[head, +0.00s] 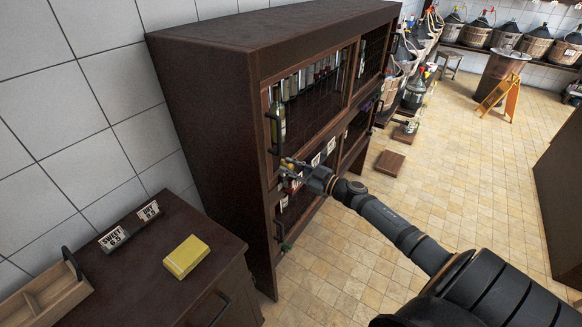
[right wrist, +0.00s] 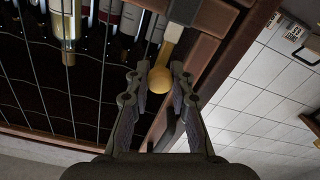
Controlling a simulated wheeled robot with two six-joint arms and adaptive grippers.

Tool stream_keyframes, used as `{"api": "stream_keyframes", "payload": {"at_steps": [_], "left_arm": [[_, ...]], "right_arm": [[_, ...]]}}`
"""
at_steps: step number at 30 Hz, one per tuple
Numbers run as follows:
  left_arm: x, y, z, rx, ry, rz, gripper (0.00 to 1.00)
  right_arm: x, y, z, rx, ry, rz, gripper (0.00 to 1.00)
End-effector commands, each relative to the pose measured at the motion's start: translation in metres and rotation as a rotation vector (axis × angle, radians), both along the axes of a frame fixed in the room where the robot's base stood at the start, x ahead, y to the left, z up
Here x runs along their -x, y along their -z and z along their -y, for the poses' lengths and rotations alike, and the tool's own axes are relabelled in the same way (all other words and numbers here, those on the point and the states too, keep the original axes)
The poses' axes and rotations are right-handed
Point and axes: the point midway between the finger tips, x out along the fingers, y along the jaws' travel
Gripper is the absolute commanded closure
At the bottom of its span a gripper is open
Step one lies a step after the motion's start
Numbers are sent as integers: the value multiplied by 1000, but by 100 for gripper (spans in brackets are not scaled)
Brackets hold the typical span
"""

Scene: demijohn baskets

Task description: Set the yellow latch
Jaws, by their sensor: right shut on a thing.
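The yellow latch (right wrist: 160,79) shows in the right wrist view as a round yellow knob on a short arm, at the wooden frame of the cabinet. My right gripper (right wrist: 159,74) has its fingertips on either side of the knob and is shut on it. In the head view the right gripper (head: 291,168) is at the front of the dark brown cabinet (head: 205,90), near the frame between the upper and lower mesh doors. The latch is small there and mostly hidden by the fingers. My left gripper is not in view.
Bottles (head: 279,118) stand behind the wire mesh of the cabinet, with a dark door handle (head: 273,135) close above the gripper. A dark side table (head: 140,285) with a yellow block (head: 186,257) stands at left. Tiled floor (head: 470,170) is open at right.

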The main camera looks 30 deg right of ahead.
Motion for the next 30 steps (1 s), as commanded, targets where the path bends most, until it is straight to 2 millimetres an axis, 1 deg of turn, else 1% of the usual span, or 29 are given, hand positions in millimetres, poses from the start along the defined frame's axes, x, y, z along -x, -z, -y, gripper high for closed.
{"api": "stream_keyframes", "payload": {"at_steps": [1, 4, 12, 13, 18, 26, 30], "left_arm": [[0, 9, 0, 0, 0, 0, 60], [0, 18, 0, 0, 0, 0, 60], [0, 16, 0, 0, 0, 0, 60], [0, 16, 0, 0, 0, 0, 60], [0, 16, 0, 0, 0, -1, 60], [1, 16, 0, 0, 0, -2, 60], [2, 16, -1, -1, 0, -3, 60]], "right_arm": [[0, 13, 0, -1, 1, -1, 100], [0, 27, 0, -1, 0, 0, 100], [1, 29, 1, 2, 2, -4, 100], [1, 29, 1, 2, 2, -4, 77], [1, 28, 1, 1, 1, -4, 54], [0, 26, 0, 0, 0, -1, 54], [7, 27, 3, 2, -1, -3, 54]]}}
